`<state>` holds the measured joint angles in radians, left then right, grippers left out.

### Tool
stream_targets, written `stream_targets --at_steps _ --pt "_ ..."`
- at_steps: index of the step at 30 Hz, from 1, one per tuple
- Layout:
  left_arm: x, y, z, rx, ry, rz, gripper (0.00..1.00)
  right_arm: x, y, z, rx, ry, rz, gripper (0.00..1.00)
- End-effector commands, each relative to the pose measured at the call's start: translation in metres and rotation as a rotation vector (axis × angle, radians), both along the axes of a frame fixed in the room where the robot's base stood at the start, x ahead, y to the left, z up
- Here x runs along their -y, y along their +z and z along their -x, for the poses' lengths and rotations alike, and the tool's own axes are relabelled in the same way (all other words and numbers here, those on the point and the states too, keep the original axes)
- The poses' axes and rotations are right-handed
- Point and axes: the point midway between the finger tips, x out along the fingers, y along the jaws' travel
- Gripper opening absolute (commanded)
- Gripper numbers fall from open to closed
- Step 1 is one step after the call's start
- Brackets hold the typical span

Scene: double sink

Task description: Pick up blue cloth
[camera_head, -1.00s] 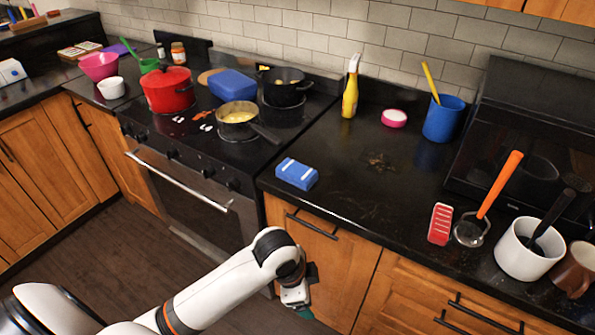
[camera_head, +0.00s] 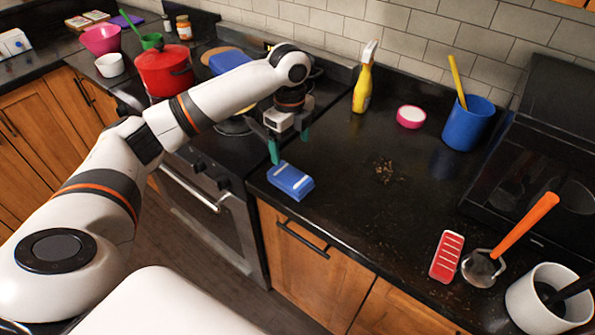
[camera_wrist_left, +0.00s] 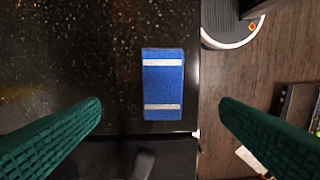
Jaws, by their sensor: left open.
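The blue cloth (camera_head: 290,181) is a folded blue block with two pale stripes. It lies on the black counter near its front edge, beside the stove. My left gripper (camera_head: 288,147) is open and empty, above and slightly behind the cloth in the head view. In the left wrist view the cloth (camera_wrist_left: 162,85) lies below, between the two green fingers (camera_wrist_left: 160,110) and ahead of their tips. The fingers do not touch it. My right gripper is not in view.
A yellow spray bottle (camera_head: 363,85), a pink-rimmed round tub (camera_head: 411,117) and a blue cup (camera_head: 467,124) stand at the back of the counter. Brown crumbs (camera_head: 384,171) lie mid-counter. A red pot (camera_head: 163,75) sits on the stove.

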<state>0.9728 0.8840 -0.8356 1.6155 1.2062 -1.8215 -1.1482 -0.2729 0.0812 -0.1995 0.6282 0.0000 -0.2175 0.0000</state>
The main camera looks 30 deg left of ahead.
Motion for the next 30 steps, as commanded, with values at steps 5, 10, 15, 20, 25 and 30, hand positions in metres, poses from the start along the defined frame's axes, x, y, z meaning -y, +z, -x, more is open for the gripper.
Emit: stream_targets --at_steps 5,10,15,20,25,30 --pt "0.000 -0.032 0.001 -0.004 0.000 0.000 0.85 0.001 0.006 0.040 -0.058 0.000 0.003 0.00" --pt "0.001 -0.050 0.000 0.000 0.000 0.000 0.85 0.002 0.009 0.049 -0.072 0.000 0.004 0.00" --pt "0.001 -0.064 0.000 -0.003 0.001 0.000 0.85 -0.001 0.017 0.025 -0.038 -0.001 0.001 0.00" --pt "0.001 -0.089 -0.001 -0.003 0.001 0.000 0.85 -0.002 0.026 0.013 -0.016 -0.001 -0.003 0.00" --pt "0.001 -0.104 -0.001 0.001 -0.001 -0.001 0.85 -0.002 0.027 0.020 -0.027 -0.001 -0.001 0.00" --pt "0.001 -0.105 -0.001 0.002 -0.001 -0.001 0.85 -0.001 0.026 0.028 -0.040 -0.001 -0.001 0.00"
